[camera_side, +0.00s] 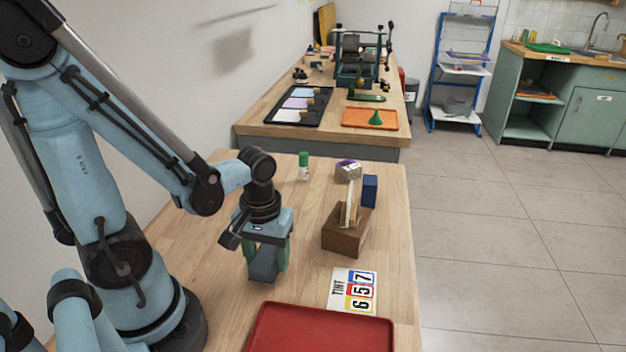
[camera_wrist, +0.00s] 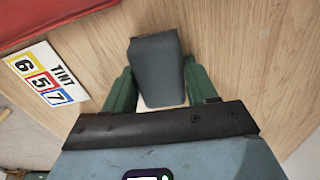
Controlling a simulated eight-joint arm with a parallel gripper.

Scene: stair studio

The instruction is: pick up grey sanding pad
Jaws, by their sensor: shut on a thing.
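The grey sanding pad (camera_wrist: 158,68) is a dark grey block between the two green fingers of my gripper (camera_wrist: 160,88) in the wrist view. In the side view the pad (camera_side: 263,265) sits between the fingers of my gripper (camera_side: 267,262), low over the wooden table. My gripper is shut on the pad. I cannot tell whether the pad's underside touches the table.
A red tray (camera_side: 320,330) and a numbered TINT card (camera_side: 354,291) lie at the front. A brown wooden block holder (camera_side: 345,238), a dark blue block (camera_side: 370,190), a small patterned box (camera_side: 348,171) and a green-capped bottle (camera_side: 304,167) stand farther back. Table left of the holder is clear.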

